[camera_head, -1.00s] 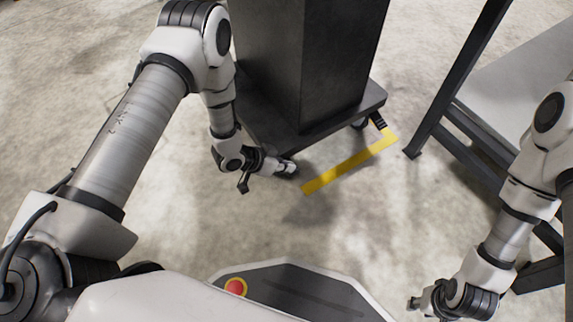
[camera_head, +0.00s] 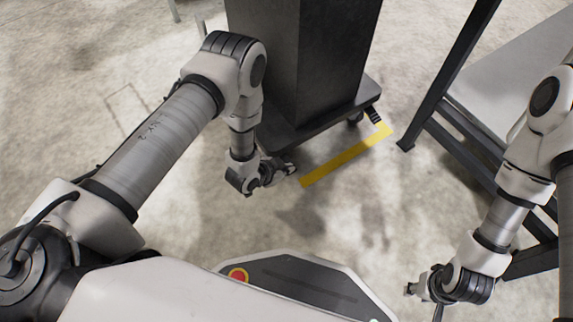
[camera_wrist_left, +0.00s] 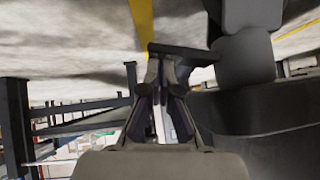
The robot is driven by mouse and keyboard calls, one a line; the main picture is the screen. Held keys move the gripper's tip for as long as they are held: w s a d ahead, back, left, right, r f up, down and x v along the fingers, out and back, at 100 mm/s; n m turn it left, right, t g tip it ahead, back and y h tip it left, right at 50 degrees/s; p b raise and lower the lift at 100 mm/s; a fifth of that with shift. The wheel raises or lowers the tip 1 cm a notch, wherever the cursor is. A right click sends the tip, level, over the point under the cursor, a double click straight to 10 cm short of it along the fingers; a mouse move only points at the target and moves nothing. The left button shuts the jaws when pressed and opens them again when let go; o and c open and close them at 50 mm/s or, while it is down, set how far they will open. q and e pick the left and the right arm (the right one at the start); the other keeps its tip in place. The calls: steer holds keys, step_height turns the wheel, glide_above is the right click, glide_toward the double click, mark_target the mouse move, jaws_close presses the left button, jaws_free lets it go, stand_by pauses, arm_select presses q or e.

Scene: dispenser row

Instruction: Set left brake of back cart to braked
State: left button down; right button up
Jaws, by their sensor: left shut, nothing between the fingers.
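The dark grey cart (camera_head: 325,45) stands at the top middle of the head view on a flat base (camera_head: 335,120). In the head view, my left gripper (camera_head: 290,168) is low beside the base's near left corner and hides the caster there. In the left wrist view, a grey caster (camera_wrist_left: 245,60) sits at the right, with a dark bar-like brake pedal (camera_wrist_left: 182,52) reaching left from it. The left gripper's fingers (camera_wrist_left: 160,92) are shut and empty, close to the pedal; I cannot tell whether they touch it. My right gripper (camera_head: 412,289) is at the lower right, its jaws unclear.
A yellow floor line (camera_head: 345,158) runs along the cart's near side. Another caster with a dark pedal (camera_head: 373,114) shows at the base's right corner. A dark-framed table (camera_head: 520,85) stands at the right. Bare concrete floor lies left of the cart.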

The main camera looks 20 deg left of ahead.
arm_select(q)
steer(key=shift+r+p, duration=0.8)
steer(key=shift+p, duration=0.05)
